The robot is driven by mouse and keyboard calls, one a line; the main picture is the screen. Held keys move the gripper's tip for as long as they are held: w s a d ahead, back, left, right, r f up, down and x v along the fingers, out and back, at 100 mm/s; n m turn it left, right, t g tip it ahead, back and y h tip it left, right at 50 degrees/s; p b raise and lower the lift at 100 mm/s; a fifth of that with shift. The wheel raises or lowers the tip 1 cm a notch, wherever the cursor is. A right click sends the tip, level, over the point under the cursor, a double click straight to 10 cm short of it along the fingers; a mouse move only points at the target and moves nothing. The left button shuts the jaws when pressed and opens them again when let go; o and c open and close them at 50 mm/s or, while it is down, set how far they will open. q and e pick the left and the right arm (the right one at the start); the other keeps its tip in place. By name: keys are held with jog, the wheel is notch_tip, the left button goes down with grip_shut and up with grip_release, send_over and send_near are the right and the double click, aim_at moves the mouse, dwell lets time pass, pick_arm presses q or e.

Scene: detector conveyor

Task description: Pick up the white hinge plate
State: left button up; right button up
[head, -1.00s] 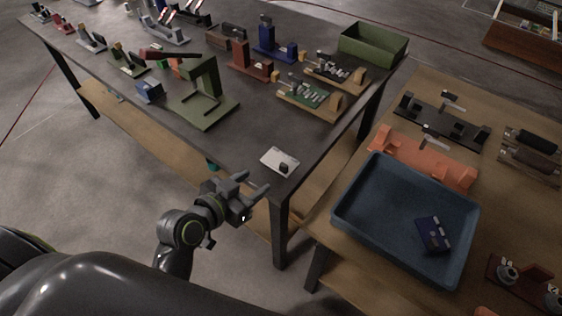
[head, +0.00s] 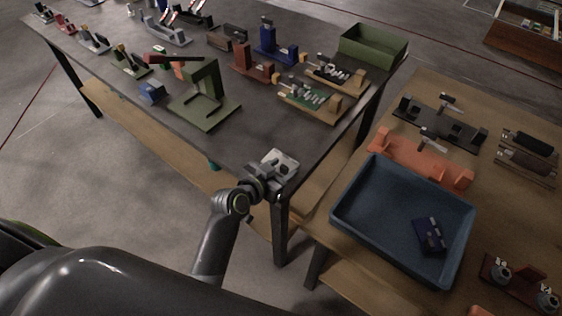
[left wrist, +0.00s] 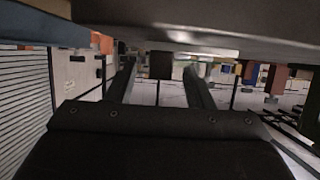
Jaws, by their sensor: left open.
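The white hinge plate (head: 288,157) lies flat at the near right corner of the dark table, partly hidden by my left gripper. My left gripper (head: 278,171) is at the near side of the plate, with its fingers reaching over it. In the left wrist view the two fingers (left wrist: 160,82) are apart, and a small dark block (left wrist: 160,65) shows between their tips, with a gap on each side. It appears to be the dark block on the plate. My right gripper is not in view.
The dark table (head: 215,145) holds a green stand (head: 208,100), a green box (head: 373,46) and several fixtures farther back. To the right, a wooden table bears a blue tray (head: 385,255) with a dark blue part (head: 431,235) in it, and an orange fixture (head: 420,160).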

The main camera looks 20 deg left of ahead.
pick_arm(q)
jog(key=shift+x, duration=0.85)
jog(key=shift+r, duration=0.1)
grip_shut()
